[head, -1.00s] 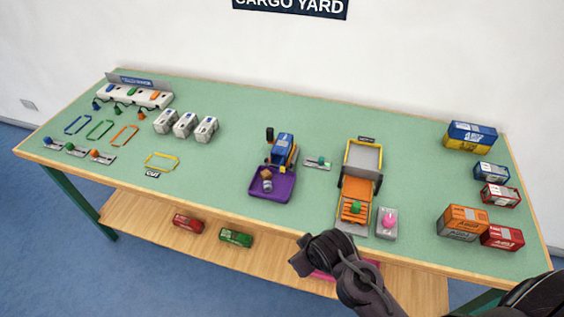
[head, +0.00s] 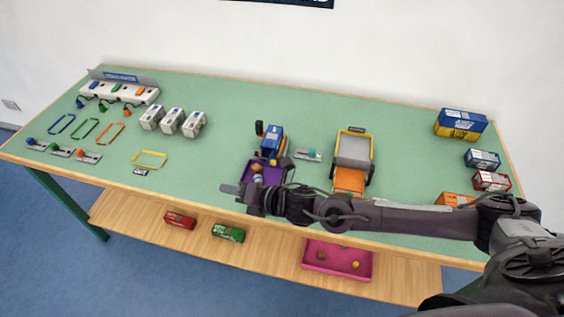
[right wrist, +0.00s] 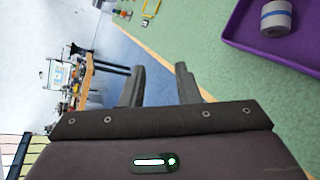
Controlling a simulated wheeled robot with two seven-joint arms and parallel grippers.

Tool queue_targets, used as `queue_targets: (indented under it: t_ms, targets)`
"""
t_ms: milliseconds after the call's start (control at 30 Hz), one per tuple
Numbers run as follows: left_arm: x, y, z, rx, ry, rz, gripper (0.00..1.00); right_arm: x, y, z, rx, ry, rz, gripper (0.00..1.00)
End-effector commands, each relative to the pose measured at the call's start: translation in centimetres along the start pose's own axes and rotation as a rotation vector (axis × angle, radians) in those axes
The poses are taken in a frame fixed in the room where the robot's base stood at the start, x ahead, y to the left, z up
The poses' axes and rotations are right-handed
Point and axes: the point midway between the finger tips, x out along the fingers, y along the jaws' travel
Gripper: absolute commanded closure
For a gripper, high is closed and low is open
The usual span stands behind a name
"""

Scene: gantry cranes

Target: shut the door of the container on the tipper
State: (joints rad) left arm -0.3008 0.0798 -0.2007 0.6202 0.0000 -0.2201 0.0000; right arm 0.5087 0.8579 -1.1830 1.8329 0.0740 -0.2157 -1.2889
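An orange truck with a grey bed (head: 354,150), seemingly the tipper, stands right of the table's middle. No container or open door can be made out on it, and its front end is hidden behind my right arm. My right gripper (head: 238,190) reaches left across the table's front, beside the front of the purple tray (head: 274,174) and well left of the truck. In the right wrist view, the right gripper (right wrist: 160,69) has its two fingers apart with nothing between them. The purple tray (right wrist: 238,30) lies beyond them at upper right. My left gripper is out of view.
A blue vehicle (head: 271,141) stands behind the purple tray. Containers stand at the right end, including a blue and yellow one (head: 460,124) and a red one (head: 491,181). White boxes (head: 171,120) stand at left. A pink tray (head: 340,275) is on the lower shelf.

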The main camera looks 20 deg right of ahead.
Motion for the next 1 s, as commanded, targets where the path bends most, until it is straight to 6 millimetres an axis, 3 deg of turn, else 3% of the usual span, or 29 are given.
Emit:
queue_targets:
  t_ms: [33,200,400,500,667,1000]
  targets:
    - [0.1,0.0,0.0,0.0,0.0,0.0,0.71,-0.8,-1.9,2.1,-0.178,0.013,0.013,0.71]
    - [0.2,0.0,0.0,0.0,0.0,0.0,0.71,-5.2,-7.3,7.1,-0.665,0.071,0.067,0.71]
    - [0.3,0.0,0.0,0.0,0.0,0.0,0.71,-10.2,-11.2,11.1,-0.969,0.097,0.101,0.71]
    - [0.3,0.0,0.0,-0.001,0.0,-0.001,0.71,-11.2,-11.8,11.7,-1.024,0.101,0.11,0.71]
    - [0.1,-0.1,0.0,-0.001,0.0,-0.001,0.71,-10.0,-11.8,11.5,-1.037,0.104,0.116,0.71]
    - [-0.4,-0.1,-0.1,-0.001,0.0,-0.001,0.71,-4.9,-11.6,10.8,-1.034,0.104,0.115,0.71]
